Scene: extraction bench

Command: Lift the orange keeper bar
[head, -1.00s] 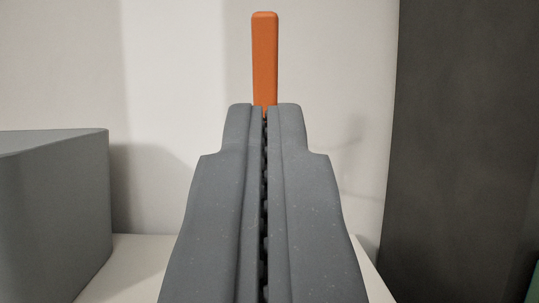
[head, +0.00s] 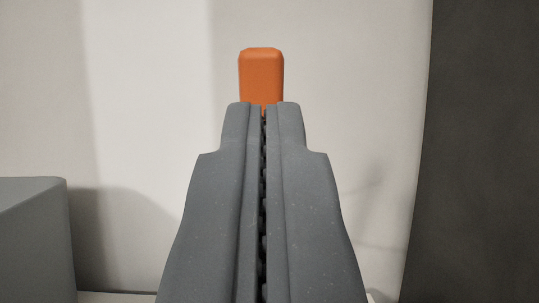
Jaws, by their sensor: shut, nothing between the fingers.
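The orange keeper bar (head: 261,76) stands upright straight ahead, in the upper middle of the head view. Its lower part is hidden behind my fingertips. My gripper (head: 263,108) is shut, with its two grey fingers together and nothing between them. Its tips point at the bar and overlap it in the picture. I cannot tell whether they touch it.
A grey block (head: 32,238) stands at the lower left. A dark panel (head: 480,150) fills the right side. A pale wall (head: 150,120) is behind the bar. A strip of white surface (head: 110,297) shows at the bottom.

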